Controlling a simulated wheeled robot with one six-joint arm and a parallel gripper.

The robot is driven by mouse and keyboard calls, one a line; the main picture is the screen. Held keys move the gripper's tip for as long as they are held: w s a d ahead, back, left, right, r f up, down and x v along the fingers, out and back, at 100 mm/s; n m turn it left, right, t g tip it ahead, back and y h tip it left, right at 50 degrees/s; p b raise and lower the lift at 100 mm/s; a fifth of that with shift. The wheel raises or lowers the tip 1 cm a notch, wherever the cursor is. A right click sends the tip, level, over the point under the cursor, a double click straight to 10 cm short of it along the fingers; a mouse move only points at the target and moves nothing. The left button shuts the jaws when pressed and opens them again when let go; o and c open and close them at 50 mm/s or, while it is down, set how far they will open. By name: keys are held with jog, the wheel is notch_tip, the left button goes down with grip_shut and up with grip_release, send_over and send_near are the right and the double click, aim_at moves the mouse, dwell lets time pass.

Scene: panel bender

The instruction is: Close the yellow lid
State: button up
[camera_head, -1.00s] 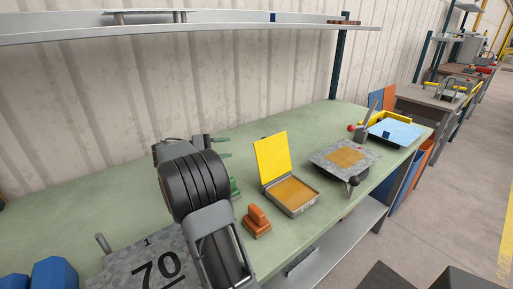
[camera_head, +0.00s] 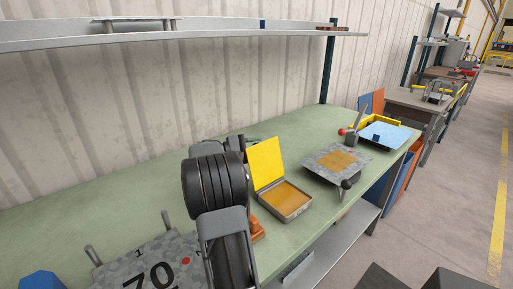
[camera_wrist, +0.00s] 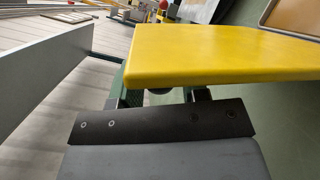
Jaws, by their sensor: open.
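The yellow lid (camera_head: 267,162) stands open, nearly upright, hinged at the back edge of a shallow grey box (camera_head: 289,204) with an orange-brown inside. In the wrist view the lid (camera_wrist: 215,52) fills the upper middle and right, very close to the camera, and a corner of the box (camera_wrist: 291,17) shows at the top right. My gripper (camera_wrist: 158,97) is open and empty, just beside the lid. The lid's edge hides its fingertips in the wrist view, so I cannot tell whether they touch it. In the head view my arm covers most of the gripper, left of the lid.
An orange block (camera_head: 257,229) sits left of the box, partly behind my arm. A grey plate with an orange square (camera_head: 337,160) and a black-knobbed lever lies to the right. A blue-topped tray (camera_head: 383,135) is beyond. A shelf (camera_head: 200,31) runs above the bench.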

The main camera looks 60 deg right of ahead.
jog(key=shift+s+d, duration=0.1)
grip_shut()
dwell(0.4)
jog(key=shift+s, duration=0.1)
